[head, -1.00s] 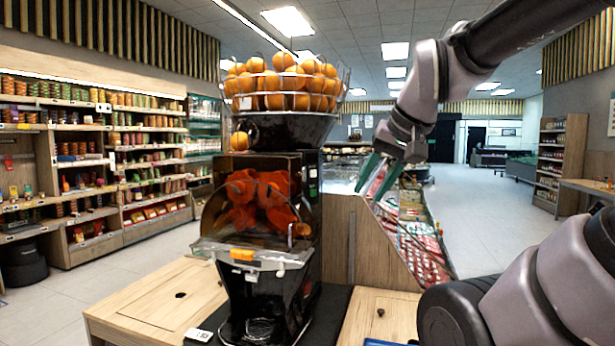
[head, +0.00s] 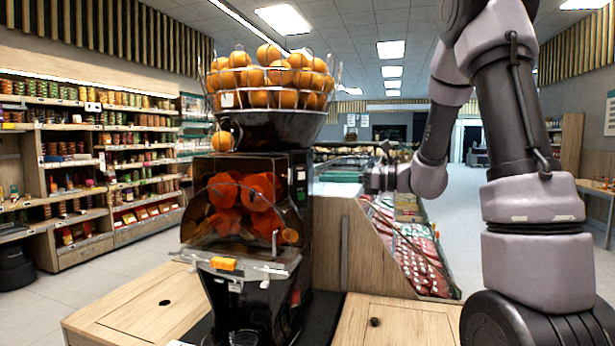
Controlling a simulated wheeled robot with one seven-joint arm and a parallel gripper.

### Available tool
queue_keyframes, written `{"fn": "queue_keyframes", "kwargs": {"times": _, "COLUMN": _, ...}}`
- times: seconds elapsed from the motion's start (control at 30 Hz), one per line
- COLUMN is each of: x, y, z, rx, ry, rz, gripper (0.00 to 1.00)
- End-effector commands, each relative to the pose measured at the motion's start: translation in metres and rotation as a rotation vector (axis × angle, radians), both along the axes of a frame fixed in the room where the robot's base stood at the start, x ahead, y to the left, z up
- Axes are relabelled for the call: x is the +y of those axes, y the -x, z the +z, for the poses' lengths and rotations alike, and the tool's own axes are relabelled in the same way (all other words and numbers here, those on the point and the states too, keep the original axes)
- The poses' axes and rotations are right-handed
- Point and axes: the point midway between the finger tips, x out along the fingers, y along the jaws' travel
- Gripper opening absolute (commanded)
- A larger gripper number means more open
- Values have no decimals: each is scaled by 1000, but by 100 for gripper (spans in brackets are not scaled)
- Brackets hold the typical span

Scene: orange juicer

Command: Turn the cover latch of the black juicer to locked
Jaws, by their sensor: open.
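The black juicer (head: 250,166) stands on the wooden counter, with red-orange pressing drums behind its clear front cover (head: 205,225). A small pale upright piece (head: 275,243) at the cover's right edge looks like the latch; it is too small to tell its exact position.
A wire basket of oranges (head: 268,98) tops the juicer, with one orange (head: 222,141) at its left below. The wooden counter (head: 130,305) extends on both sides. A display case of red packages (head: 410,250) stands behind right. Shelves (head: 85,150) line the left wall.

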Motion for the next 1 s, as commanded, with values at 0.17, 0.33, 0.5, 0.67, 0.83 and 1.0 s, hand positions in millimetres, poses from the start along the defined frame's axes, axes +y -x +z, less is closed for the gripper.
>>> {"fn": "queue_keyframes", "kwargs": {"times": 0.17, "x": 5, "y": -12, "z": -2, "rx": 17, "ry": -35, "rz": -22, "gripper": 45}}
{"fn": "queue_keyframes", "kwargs": {"times": 0.33, "x": 30, "y": -21, "z": -2, "rx": 16, "ry": -32, "rz": -18, "gripper": 45}}
{"fn": "queue_keyframes", "kwargs": {"times": 0.5, "x": 61, "y": -34, "z": -2, "rx": 15, "ry": -31, "rz": -18, "gripper": 45}}
{"fn": "queue_keyframes", "kwargs": {"times": 0.67, "x": 84, "y": -43, "z": -2, "rx": 14, "ry": -31, "rz": -19, "gripper": 45}}
{"fn": "queue_keyframes", "kwargs": {"times": 0.83, "x": 95, "y": -48, "z": -1, "rx": 15, "ry": -31, "rz": -20, "gripper": 45}}
{"fn": "queue_keyframes", "kwargs": {"times": 1.0, "x": 97, "y": -49, "z": -1, "rx": 15, "ry": -31, "rz": -22, "gripper": 45}}
